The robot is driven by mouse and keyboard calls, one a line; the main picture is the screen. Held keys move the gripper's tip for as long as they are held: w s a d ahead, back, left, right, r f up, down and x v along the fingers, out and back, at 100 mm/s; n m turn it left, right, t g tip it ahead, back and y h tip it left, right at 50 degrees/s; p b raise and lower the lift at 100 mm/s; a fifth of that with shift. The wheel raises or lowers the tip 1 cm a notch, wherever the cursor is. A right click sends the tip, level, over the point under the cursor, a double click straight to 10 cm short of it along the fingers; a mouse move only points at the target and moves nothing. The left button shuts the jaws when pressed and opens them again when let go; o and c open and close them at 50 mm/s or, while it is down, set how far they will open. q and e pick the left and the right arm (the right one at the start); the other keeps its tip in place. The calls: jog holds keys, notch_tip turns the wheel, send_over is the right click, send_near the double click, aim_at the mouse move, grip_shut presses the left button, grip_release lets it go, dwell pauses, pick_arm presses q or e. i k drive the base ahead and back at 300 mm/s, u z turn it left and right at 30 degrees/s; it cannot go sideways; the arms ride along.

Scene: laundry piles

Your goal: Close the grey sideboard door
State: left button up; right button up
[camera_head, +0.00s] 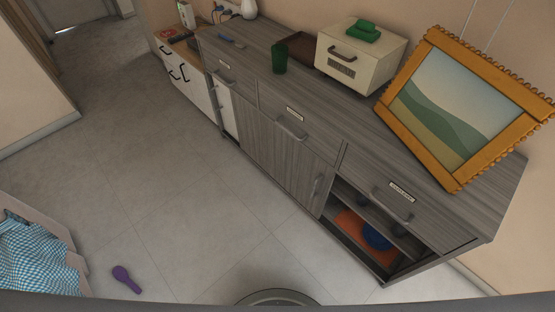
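The grey wood-grain sideboard (300,128) stands along the wall, running from upper left to lower right. It has a row of drawers under its top, all seemingly shut. I cannot tell whether the door slides or swings. Neither of my grippers is in view.
On the sideboard stand a framed picture (450,112), a cream box (355,62) and a green cup (279,58). A purple brush-like object (126,279) lies on the floor near a bin with checked cloth (35,258). The tiled floor before the sideboard is clear.

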aim_at(308, 179)
jog(key=u, duration=1.25)
jog(key=i, duration=2.85)
jog(key=z, duration=3.3)
